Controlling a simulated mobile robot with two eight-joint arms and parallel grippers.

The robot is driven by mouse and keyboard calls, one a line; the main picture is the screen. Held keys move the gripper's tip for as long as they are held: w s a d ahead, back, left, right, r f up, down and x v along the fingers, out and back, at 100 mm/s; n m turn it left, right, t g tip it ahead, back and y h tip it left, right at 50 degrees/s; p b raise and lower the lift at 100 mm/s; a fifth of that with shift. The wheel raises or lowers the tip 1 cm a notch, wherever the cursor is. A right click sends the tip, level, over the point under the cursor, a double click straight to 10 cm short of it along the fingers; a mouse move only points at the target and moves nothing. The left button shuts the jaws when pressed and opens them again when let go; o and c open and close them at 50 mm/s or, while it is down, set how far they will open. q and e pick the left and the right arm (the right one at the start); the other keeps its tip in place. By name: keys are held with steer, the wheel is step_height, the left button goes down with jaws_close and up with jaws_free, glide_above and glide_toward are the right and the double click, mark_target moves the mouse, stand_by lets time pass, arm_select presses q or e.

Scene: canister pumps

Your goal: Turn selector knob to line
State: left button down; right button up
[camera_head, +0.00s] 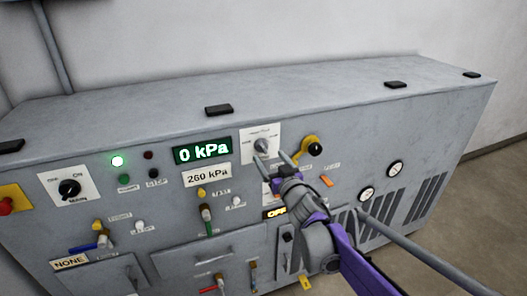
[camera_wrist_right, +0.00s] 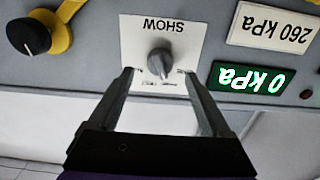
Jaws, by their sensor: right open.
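The grey selector knob (camera_head: 262,146) sits on a white plate (camera_head: 270,132) on the panel, right of the green display. The wrist view shows the knob (camera_wrist_right: 160,62) upside down, with small labels by its pointer end that are too small to read. My right gripper (camera_head: 285,155) is open, with its fingers close to the knob's plate. In the wrist view the two fingertips (camera_wrist_right: 157,76) are apart and empty, one on each side of the knob's lower part, with no clear contact. My left gripper is out of view.
A green display (camera_head: 203,150) reads 0 kPa, above a 260 kPa label (camera_head: 207,175). A black knob on a yellow base (camera_head: 314,149) is close to the right of my gripper.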

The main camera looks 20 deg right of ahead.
mark_target(265, 150)
steer(key=w, duration=0.5)
steer(key=shift+d, duration=0.1)
steer(key=shift+s, duration=0.1)
jaws_close()
stand_by(0.3)
steer(key=n, duration=0.4)
steer(key=shift+p, duration=0.35)
steer(key=shift+n+p, duration=0.35)
steer(key=shift+n, duration=2.05)
